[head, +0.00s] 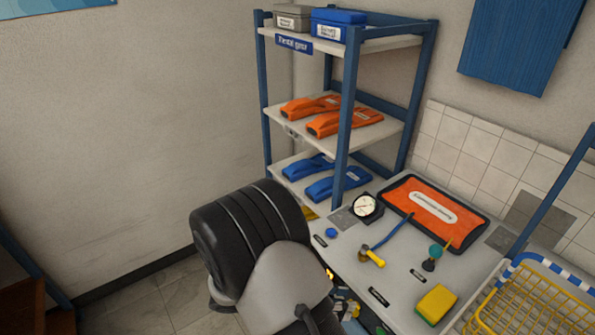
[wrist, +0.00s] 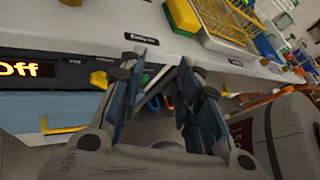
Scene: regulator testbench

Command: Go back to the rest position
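My gripper (wrist: 163,72) shows in the wrist view with its two dark fingers apart and no object clearly held between them. It is in front of the bench's front edge, with the bench front panel to the left and the worktop above in the picture. In the head view my black and grey arm stands left of the bench (head: 388,290) and hides most of the gripper. Only small parts of it show low beside the front edge.
The worktop carries a gauge (head: 366,207), an orange tray (head: 400,198), a yellow-handled valve (head: 371,258), a yellow sponge (head: 437,304) and a yellow wire basket (head: 530,305). A blue-framed shelf (head: 347,100) stands behind. Open floor (head: 135,305) lies left of my arm.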

